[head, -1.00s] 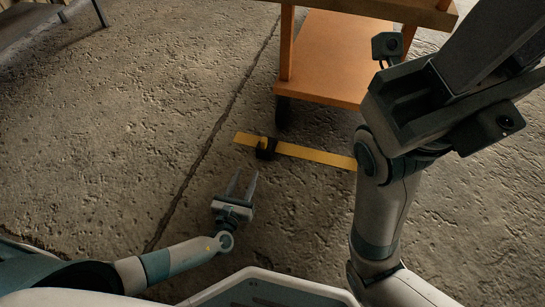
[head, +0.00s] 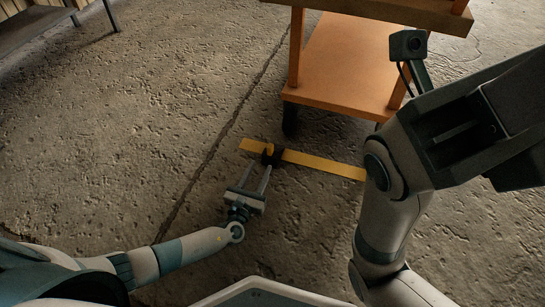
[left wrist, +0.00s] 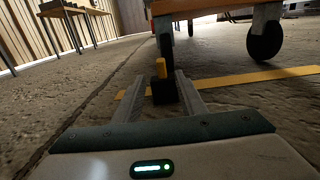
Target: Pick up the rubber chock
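The rubber chock (head: 271,157) is a small black block with a yellow upright grip. It stands on the concrete floor at the yellow strip, near the cart's wheel. My left gripper (head: 260,168) is open, low over the floor, its fingers pointing at the chock. In the left wrist view the chock (left wrist: 164,92) appears between the two spread fingers (left wrist: 161,76), with gaps on both sides. I cannot tell how far it is between them. My right arm fills the right of the head view; its fingers do not show.
An orange cart (head: 345,75) on dark wheels stands just behind the chock. A yellow floor strip (head: 325,166) runs to the right from it. A bench (head: 45,35) is far at upper left. The floor on the left is clear.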

